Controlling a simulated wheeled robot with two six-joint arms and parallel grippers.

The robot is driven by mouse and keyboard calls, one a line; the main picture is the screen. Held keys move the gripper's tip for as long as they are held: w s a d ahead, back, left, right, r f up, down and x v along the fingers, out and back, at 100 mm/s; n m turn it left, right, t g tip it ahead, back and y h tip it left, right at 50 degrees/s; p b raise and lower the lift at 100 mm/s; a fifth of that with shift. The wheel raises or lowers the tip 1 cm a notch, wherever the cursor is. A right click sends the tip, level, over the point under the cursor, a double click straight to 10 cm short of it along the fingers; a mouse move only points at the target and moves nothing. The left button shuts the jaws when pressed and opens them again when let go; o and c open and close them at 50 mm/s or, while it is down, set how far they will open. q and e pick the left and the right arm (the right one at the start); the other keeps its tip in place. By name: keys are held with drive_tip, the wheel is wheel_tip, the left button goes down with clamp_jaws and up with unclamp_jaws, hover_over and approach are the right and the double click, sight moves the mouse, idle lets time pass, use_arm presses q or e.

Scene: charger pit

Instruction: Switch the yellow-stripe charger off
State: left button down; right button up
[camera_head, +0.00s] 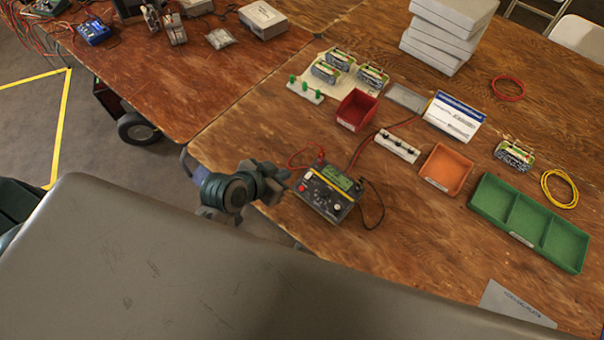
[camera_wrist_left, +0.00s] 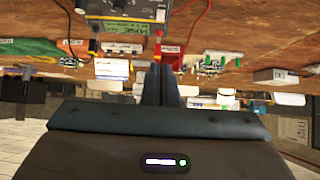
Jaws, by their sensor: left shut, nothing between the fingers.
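A dark charger (camera_head: 328,193) with a lit greenish screen, red and pale controls and yellow edging sits on the wooden table, with red and black leads plugged into it. Its front part shows at the top of the left wrist view (camera_wrist_left: 126,12), upside down, with yellow trim and a green display. My left gripper (camera_head: 283,180) is at the charger's left side, close to its red control; I cannot tell whether it touches. In the left wrist view its fingers (camera_wrist_left: 161,78) are together with nothing between them. The switch's state is not readable. My right gripper is not in view.
A red bin (camera_head: 345,124), an orange tray (camera_head: 433,185) and a green divided tray (camera_head: 495,211) stand to the right. Battery packs (camera_head: 514,154), a white card box (camera_head: 453,117) and yellow cable (camera_head: 559,189) lie beyond. Leads loop around the charger. Bare table lies in front.

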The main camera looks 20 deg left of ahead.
use_arm(q)
drive_tip(key=p, duration=0.3)
hover_over(306, 177)
drive_tip(key=s, duration=0.2)
drive_tip(key=f, duration=0.6)
drive_tip(key=shift+w+a+f, duration=0.1)
drive_tip(key=shift+w+a, duration=0.1)
drive_tip(key=shift+a, duration=0.15)
wheel_tip(306, 177, down, 2)
drive_tip(key=shift+w+f+p, duration=0.1)
drive_tip(key=shift+f+p, duration=0.15)
drive_tip(key=shift+p, duration=0.15)
drive_tip(key=shift+f, duration=0.95)
drive_tip(key=shift+f+t+b, duration=0.3)
drive_tip(key=shift+f+b, duration=0.4)
drive_tip(key=shift+b, duration=0.45)
drive_tip(key=shift+r+p, duration=0.5)
drive_tip(key=shift+r, duration=0.1)
